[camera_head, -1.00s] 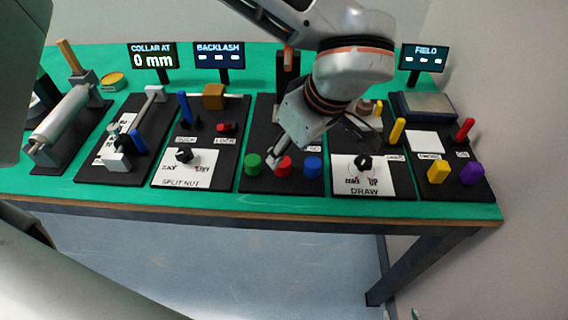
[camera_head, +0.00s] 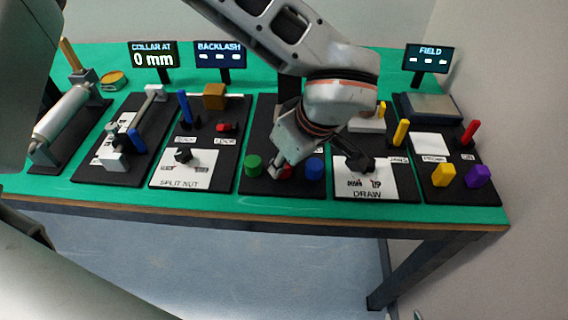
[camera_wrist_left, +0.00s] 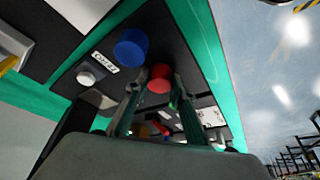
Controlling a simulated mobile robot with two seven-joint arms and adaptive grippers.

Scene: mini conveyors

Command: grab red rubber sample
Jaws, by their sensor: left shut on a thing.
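The red rubber sample (camera_head: 286,172) is a short round cylinder between the green sample (camera_head: 253,166) and the blue sample (camera_head: 314,168) on a black panel; the arm partly covers it. In the left wrist view the red sample (camera_wrist_left: 158,77) sits at the tips of my left gripper (camera_wrist_left: 161,88), one finger on each side, shut on it. The blue sample (camera_wrist_left: 131,48) stands beside it. In the head view a pale finger lies at the red sample's left side. A dark part (camera_head: 354,157) hangs over the DRAW panel; I cannot tell whether it is my right gripper.
The SPLIT NUT panel (camera_head: 180,168) with a black knob lies left of the samples. The DRAW panel (camera_head: 383,188) lies right, with yellow and purple blocks (camera_head: 478,176) beyond. Lit displays (camera_head: 427,60) stand at the back. The table's front edge is close to the samples.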

